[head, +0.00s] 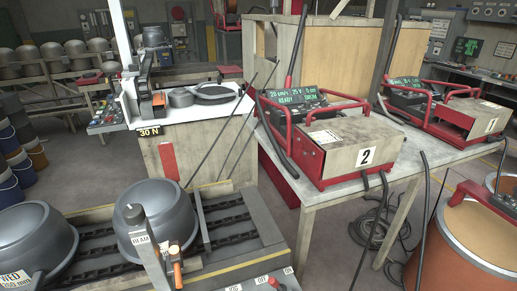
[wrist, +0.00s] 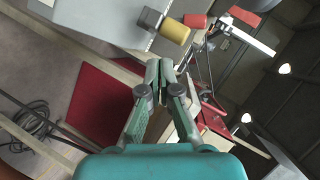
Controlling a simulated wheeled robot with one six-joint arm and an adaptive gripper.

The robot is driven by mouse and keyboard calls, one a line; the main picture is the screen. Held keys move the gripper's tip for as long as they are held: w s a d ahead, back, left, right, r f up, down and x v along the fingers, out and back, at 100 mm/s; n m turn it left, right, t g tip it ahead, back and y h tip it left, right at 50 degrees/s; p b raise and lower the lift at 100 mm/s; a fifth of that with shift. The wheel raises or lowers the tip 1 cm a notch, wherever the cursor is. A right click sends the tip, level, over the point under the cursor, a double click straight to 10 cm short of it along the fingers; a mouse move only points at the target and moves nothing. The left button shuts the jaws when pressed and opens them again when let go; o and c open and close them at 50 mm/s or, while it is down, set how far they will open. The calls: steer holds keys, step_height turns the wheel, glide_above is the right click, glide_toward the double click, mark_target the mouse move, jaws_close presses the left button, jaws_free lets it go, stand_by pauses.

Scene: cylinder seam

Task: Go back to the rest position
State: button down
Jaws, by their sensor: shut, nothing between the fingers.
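My gripper (wrist: 160,70) shows in the wrist view, with its green fingers drawn together and nothing between them. It hangs free in the air and touches nothing that I can see. The wrist view is strongly tilted. My gripper does not show in the head view.
In the head view, grey rounded vessels (head: 35,240) stand on a chain conveyor (head: 222,222). A table (head: 325,192) on the right holds red-framed machines marked 2 (head: 365,155) and 1 (head: 490,125). Cables (head: 378,225) lie beneath. The wrist view shows a yellow block (wrist: 175,30) and dark red panel (wrist: 100,105).

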steer(key=s+f+m+h, duration=0.1)
steer(key=s+f+h, duration=0.25)
steer(key=s, duration=0.45)
steer(key=s+f+h, duration=0.3)
steer(key=s+h, duration=0.1)
steer(key=s, duration=0.5)
steer(key=s+r+n+t+h, duration=0.1)
steer(key=s+r+n+t, duration=0.3)
steer(key=s+r, duration=1)
steer(key=shift+s+d+n, duration=0.15)
steer(key=shift+s+n, duration=0.6)
steer(key=shift+n, duration=0.35)
steer(key=shift+h, duration=0.25)
